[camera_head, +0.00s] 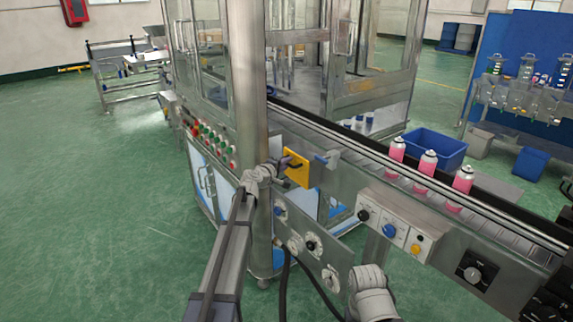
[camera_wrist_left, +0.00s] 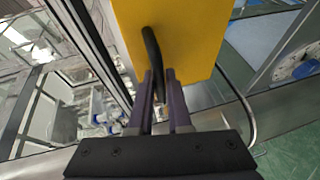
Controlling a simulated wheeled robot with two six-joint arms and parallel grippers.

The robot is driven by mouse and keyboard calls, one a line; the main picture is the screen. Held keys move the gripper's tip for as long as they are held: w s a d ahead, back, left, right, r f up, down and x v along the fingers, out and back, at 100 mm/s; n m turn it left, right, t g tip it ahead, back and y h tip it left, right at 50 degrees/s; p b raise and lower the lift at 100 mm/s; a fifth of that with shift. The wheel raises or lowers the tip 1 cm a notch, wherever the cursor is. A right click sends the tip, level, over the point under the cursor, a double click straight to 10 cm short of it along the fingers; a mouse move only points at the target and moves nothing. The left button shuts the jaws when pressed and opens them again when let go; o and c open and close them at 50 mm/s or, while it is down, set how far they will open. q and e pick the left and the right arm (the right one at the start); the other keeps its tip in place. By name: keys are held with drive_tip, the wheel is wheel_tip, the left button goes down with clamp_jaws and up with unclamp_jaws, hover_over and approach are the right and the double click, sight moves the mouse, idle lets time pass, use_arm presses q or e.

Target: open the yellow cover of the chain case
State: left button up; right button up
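The yellow cover (camera_head: 300,178) is a small panel on the side of the conveyor frame, just right of the steel post. In the left wrist view the yellow cover (camera_wrist_left: 190,40) fills the top middle. A curved black handle (camera_wrist_left: 150,42) stands out from it. My left gripper (camera_head: 286,163) is at the cover. In the left wrist view its two purple fingers (camera_wrist_left: 160,78) are close on either side of the handle, which fills the narrow gap between their tips. The exact contact is partly hidden. My right gripper is not in view; a white link of my right arm shows at the bottom.
A thick steel post (camera_head: 251,110) stands close beside my left arm. Pink cans (camera_head: 428,165) stand on the conveyor to the right. A control box (camera_head: 393,225) and a lower panel with knobs (camera_head: 310,245) stick out nearby. A blue bin (camera_head: 437,147) stands behind. Green floor at left is free.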

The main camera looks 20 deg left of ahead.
use_arm(q)
clamp_jaws()
idle(1.0)
drive_tip(key=shift+s+a+f+b, duration=0.15)
drive_tip(key=shift+f+b, duration=0.2)
drive_tip(key=shift+b, duration=0.3)
drive_tip(key=s+a+f+n+t+b, duration=0.1)
drive_tip(key=f+t+b, duration=0.3)
drive_tip(key=b, duration=1)
drive_tip(key=s+a+f+n+t+h+b, duration=0.1)
drive_tip(key=s+a+f+n+t+b, duration=0.1)
drive_tip(key=f+b, duration=0.7)
drive_tip(key=shift+s+f+n+t+b, duration=0.2)
drive_tip(key=shift+s+n+t+b, duration=0.65)
drive_tip(key=shift+b, duration=1.75)
drive_tip(key=shift+w+t, duration=0.25)
drive_tip(key=shift+w, duration=0.1)
